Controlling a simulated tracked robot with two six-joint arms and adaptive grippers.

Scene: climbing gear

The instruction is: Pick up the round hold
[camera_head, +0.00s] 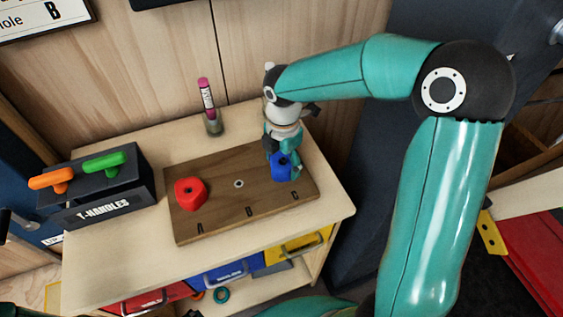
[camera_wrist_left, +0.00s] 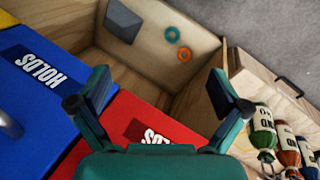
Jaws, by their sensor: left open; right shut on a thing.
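A blue hold (camera_head: 279,168) is at the right end of the wooden board (camera_head: 235,215), near the letter C. My right gripper (camera_head: 283,165) comes down from above and is shut on it; its fingers hide part of the hold, and I cannot tell whether it still touches the board. A red hold (camera_head: 190,193) with a dark centre hole lies at the board's left end, near the letter A. A bare hole shows in the middle. My left gripper (camera_wrist_left: 160,104) is open and empty in the left wrist view, above the bins.
A T-handles holder (camera_head: 110,190) with orange and green handles stands at the left. A pink marker (camera_head: 206,95) stands in a cup behind the board. Red, blue (camera_wrist_left: 42,75) and yellow bins sit below the tabletop. Bottles (camera_wrist_left: 263,130) hang at the left wrist view's right.

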